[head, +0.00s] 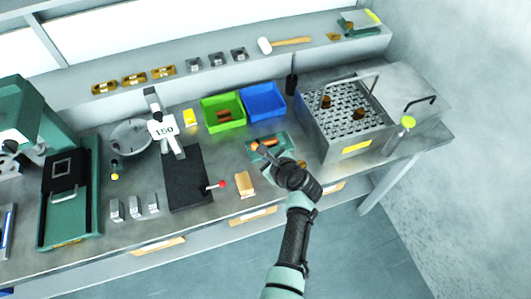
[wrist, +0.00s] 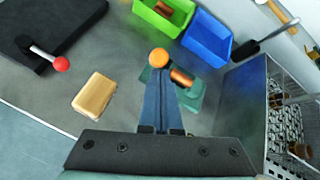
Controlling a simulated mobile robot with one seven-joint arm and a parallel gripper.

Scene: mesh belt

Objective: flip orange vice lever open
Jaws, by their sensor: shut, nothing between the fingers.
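The small teal vice (head: 282,142) sits on the bench right of the middle, partly hidden by my gripper. It also shows in the wrist view (wrist: 196,97), behind my fingers. A round orange knob (wrist: 158,58), apparently the end of the vice lever, shows right at my fingertips; I cannot tell if they touch. A copper-coloured cylinder (wrist: 181,77) lies at the vice just right of the fingers. My gripper (head: 268,155) is shut with nothing held, reaching over the vice; its fingers also show closed together in the wrist view (wrist: 158,75).
A tan block (head: 244,184) and a black plate with a red-knobbed lever (head: 216,185) lie to the left. Green (head: 222,113) and blue (head: 264,102) bins stand behind. A metal mesh-belt unit (head: 340,140) walls off the right side.

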